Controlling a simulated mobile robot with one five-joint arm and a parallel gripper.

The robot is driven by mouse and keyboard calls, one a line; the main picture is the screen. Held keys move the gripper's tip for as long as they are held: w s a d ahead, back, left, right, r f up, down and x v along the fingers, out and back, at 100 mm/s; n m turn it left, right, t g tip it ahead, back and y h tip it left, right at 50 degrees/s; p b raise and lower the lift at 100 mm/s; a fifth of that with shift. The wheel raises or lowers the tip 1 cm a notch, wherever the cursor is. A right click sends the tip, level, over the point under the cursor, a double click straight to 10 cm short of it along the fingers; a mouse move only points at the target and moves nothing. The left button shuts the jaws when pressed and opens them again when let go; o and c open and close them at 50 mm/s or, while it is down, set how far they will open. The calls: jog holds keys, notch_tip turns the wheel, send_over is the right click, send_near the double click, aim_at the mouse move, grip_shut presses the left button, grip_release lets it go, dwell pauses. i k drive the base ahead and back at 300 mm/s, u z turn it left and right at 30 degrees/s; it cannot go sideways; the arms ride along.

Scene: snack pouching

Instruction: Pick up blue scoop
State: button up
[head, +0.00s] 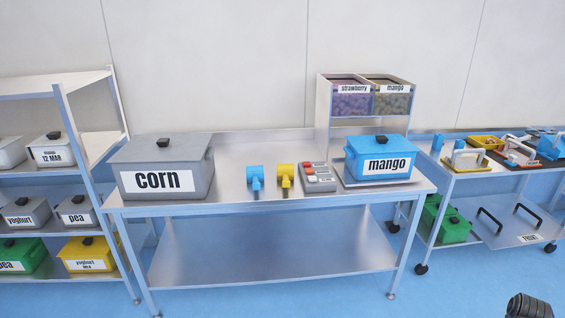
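The blue scoop (256,180) lies on the metal table (235,199) near its middle, with its handle toward the front edge. It lies just left of a similar yellow scoop (286,178), with a small gap between them. Nothing covers the blue scoop. I cannot make out my gripper; only a dark ribbed part, perhaps of my arm, shows in the bottom right corner, far from the scoop.
A grey corn box (163,169) stands left of the scoops. A small grey device (318,180) and a blue mango box (378,158) on a scale stand to the right. Strawberry and mango bins (367,97) stand behind. A shelf (88,85) and a cart (490,184) flank the table.

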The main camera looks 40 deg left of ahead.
aim_at(255, 174)
jog(key=i, duration=1.35)
jog(key=u, duration=3.8)
jog(key=i, duration=1.55)
jog(key=z, duration=0.1)
